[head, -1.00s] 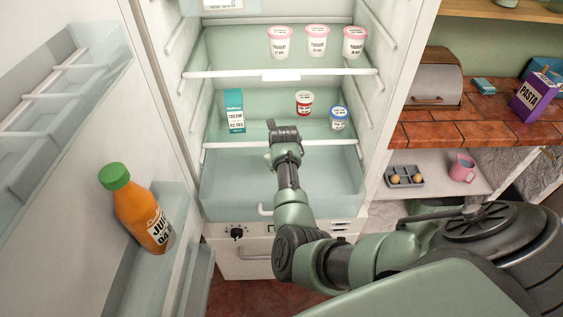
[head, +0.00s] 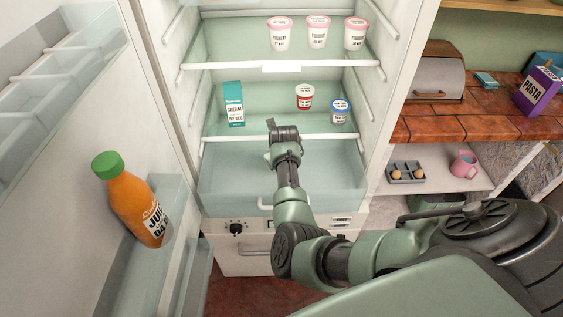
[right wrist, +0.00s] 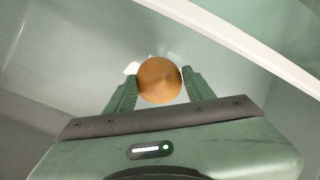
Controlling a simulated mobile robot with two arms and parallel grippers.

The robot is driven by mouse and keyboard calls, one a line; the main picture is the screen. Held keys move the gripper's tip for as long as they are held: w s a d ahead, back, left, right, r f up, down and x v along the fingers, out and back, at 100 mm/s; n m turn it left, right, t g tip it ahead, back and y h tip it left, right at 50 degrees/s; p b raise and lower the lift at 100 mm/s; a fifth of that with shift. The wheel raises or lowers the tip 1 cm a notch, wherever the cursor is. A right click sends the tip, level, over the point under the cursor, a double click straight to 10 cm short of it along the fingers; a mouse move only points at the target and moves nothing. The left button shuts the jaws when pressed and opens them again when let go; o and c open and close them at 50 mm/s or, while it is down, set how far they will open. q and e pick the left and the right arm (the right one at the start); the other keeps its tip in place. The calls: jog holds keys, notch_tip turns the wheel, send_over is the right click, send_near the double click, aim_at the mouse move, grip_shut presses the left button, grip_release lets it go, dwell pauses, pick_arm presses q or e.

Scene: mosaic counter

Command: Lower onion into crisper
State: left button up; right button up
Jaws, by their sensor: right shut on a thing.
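The crisper is the clear drawer (head: 235,185) at the bottom of the open fridge, under the lowest shelf. My right gripper (head: 284,128) reaches into the fridge, over the crisper area near the lowest shelf's front edge. The round, brown onion (right wrist: 159,80) shows in the right wrist view, between the two green fingers, which are shut on it. Pale, smooth surfaces lie behind it, and a white edge crosses the upper right. The onion is hidden behind my gripper in the head view. My left gripper is not in view.
The lowest shelf's white front bar (head: 330,137) runs close to my right gripper. The open door holds a juice bottle (head: 135,205) at left.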

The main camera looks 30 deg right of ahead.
jog(key=shift+f+b, duration=2)
jog(key=shift+f, duration=0.5)
dwell(1.0)
jog(key=o, duration=1.5)
jog(key=shift+o, duration=0.2)
